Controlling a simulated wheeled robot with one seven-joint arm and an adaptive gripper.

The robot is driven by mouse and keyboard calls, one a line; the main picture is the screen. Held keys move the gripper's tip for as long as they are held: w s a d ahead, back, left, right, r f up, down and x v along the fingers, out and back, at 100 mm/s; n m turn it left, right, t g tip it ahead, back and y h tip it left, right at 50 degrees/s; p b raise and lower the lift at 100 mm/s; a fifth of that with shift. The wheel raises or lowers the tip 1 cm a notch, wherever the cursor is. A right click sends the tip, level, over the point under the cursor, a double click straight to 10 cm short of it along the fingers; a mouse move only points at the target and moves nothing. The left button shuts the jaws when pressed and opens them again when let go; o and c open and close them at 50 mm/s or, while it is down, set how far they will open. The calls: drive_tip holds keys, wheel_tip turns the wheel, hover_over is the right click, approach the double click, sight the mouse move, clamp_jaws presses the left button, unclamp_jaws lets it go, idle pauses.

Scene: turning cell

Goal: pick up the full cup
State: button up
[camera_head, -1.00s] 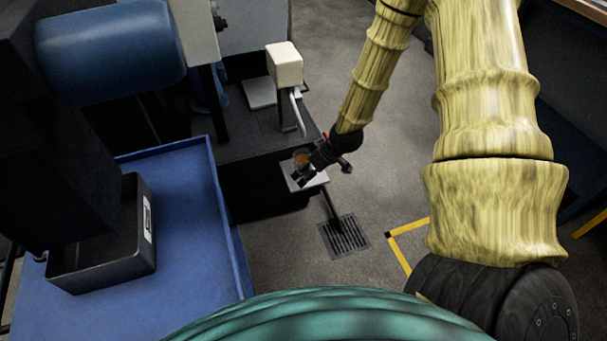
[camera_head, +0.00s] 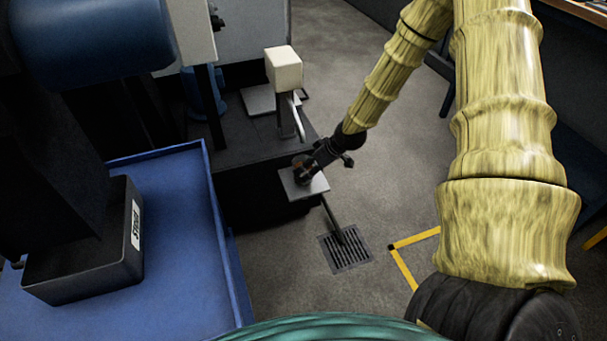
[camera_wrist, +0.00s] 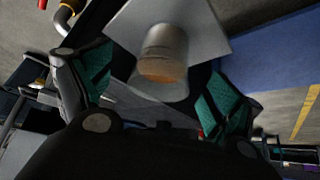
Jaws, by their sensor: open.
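The cup (camera_wrist: 163,42) is a clear, pale cylinder with brown contents, seen in the wrist view. It stands on a small light grey square plate (camera_wrist: 208,28). In the wrist view my gripper (camera_wrist: 158,66) is open, with one green-padded finger on each side of the cup and gaps between. In the head view my gripper (camera_head: 307,172) is over the plate (camera_head: 316,187) and hides most of the cup. I cannot tell whether any finger touches it.
A white-headed fixture with a bent spout (camera_head: 298,118) stands just behind the plate. A floor drain (camera_head: 345,250) lies below the plate. Grey floor to the right is open.

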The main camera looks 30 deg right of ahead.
drive_tip(key=shift+a+b+x, duration=0.1)
drive_tip(key=shift+b+x, duration=0.4)
drive_tip(key=shift+x, duration=0.9)
drive_tip(key=shift+a+b+x, duration=0.15)
drive_tip(key=shift+b+x, duration=0.3)
drive_tip(key=shift+x, duration=0.95)
drive_tip(key=shift+w+r, duration=0.1)
drive_tip(key=shift+r, duration=0.15)
drive_tip(key=c, duration=1.1)
